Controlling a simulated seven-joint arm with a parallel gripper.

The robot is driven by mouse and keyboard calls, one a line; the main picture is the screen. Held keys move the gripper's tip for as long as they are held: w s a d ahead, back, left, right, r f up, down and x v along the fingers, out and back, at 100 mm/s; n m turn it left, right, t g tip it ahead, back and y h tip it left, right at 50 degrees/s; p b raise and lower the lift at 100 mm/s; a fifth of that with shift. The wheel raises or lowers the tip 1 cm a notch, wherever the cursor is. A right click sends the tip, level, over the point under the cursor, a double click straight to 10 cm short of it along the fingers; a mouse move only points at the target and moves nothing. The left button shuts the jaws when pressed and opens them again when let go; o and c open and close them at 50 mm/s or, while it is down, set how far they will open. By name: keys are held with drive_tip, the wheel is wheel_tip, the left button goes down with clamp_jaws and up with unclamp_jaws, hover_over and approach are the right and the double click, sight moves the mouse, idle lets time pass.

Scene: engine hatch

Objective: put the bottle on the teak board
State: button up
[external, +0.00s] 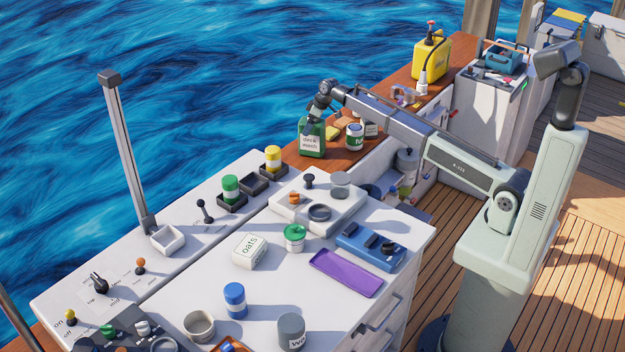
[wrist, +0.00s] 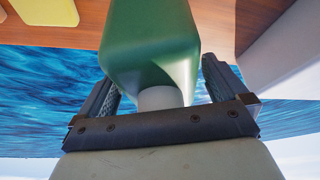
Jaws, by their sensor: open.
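The green bottle (external: 312,142), with a white "deck wash" label, stands upright on the brown teak board (external: 345,160) beside the water, near the board's near end. My gripper (external: 319,112) is at the top of this bottle, coming down from above. In the wrist view the green bottle (wrist: 150,45) fills the upper middle, with its pale neck (wrist: 160,97) between the two spread fingers of my gripper (wrist: 158,80). Gaps show between the fingers and the neck. The bottle's base is out of the wrist view.
A white container with a green label (external: 355,137) stands close to the right of the bottle. Yellow and tan blocks (external: 333,132) lie behind it. A yellow jug (external: 431,56) stands farther back on the board. The white counter (external: 200,275) in front holds several items.

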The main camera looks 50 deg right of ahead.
drive_tip(key=shift+r, duration=0.1)
drive_tip(key=v, duration=1.2)
drive_tip(key=shift+d, duration=0.1)
